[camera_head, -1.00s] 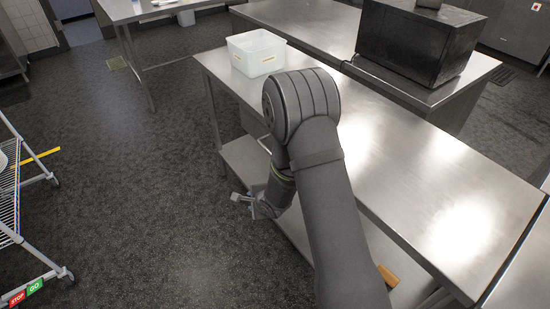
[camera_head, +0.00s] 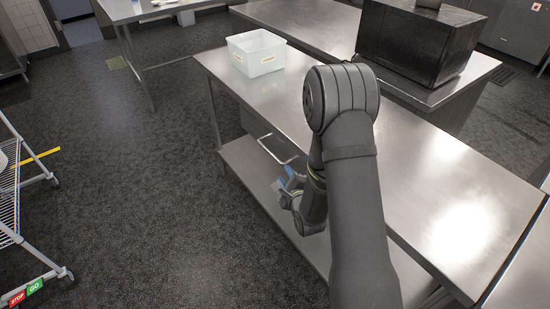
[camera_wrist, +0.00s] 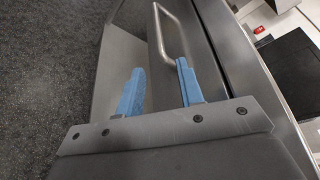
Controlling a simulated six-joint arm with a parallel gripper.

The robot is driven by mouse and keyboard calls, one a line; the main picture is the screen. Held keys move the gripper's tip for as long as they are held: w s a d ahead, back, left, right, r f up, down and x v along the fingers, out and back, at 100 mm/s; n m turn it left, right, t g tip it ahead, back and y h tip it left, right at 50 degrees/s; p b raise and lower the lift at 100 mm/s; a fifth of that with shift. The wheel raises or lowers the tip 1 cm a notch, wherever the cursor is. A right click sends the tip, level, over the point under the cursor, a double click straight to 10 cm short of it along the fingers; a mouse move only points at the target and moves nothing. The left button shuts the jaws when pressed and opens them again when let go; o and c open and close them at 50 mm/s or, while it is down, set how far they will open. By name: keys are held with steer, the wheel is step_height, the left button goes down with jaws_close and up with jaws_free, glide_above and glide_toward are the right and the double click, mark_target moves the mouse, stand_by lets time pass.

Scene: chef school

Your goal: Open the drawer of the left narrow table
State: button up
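The narrow steel table (camera_head: 420,150) stands at the centre and right of the head view. Its drawer (camera_head: 250,122) is under the top, with a looped metal handle (camera_head: 277,148) sticking out from the front. The handle also shows in the wrist view (camera_wrist: 166,40), just beyond the fingertips. My gripper (camera_head: 288,180) is beside the table's long side, above the lower shelf and short of the handle. In the wrist view the two blue fingers (camera_wrist: 158,80) are apart with nothing between them. I see no contact with the handle. The drawer looks closed.
A white plastic bin (camera_head: 256,53) sits on the table's far end. A black oven-like box (camera_head: 415,42) stands on the adjoining counter. The lower shelf (camera_head: 250,170) runs under the table. A wire rack cart (camera_head: 20,190) is at the left, with open floor between.

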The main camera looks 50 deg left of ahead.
mark_target(276, 160)
steer(key=x, duration=1.2)
steer(key=shift+w+a+f, duration=0.1)
steer(key=shift+a, duration=0.2)
jaws_close()
